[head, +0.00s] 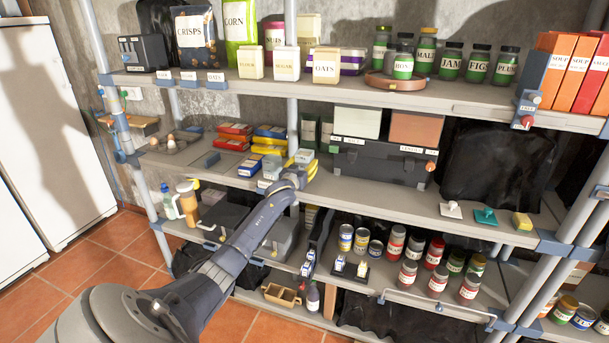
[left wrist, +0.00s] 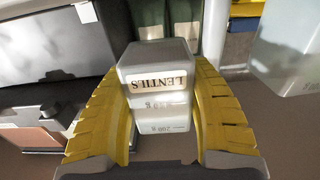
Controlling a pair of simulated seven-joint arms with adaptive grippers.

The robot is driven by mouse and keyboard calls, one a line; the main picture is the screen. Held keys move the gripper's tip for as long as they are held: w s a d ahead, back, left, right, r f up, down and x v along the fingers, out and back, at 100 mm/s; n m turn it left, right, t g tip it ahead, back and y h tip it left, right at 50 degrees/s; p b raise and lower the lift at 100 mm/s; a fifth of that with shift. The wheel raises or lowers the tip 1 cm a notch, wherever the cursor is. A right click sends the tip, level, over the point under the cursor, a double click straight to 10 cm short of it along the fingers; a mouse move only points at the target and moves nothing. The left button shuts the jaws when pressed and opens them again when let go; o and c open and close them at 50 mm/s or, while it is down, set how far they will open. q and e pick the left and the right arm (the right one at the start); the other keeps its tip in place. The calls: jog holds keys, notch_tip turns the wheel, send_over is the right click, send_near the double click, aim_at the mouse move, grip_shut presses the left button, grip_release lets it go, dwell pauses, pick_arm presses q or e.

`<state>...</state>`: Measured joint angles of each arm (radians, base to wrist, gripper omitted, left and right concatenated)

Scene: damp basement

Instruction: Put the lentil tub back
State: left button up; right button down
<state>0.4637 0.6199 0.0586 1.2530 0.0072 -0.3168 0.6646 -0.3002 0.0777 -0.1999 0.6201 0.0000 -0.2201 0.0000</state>
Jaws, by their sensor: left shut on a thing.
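The lentil tub (left wrist: 157,80) is a pale, whitish tub. Its LENTILS label reads upside down in the left wrist view. My left gripper (head: 300,168) is shut on it, with a yellow finger on each side in the left wrist view. In the head view the tub (head: 304,156) shows small at the gripper, over the middle shelf (head: 375,194). I cannot tell whether its base touches the shelf. My right gripper is not in view.
Green cartons (head: 309,129) stand behind the tub, and a black case (head: 380,163) is to the right. Yellow, blue and red packets (head: 234,129) lie to the left. A pale container (left wrist: 285,50) is close in the left wrist view. The upper shelf (head: 455,92) runs overhead.

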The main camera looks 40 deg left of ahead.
pick_arm(q)
jog(key=shift+f, duration=2.1)
jog(key=o, duration=1.5)
jog(key=shift+f, duration=0.2)
jog(key=shift+c, duration=0.2)
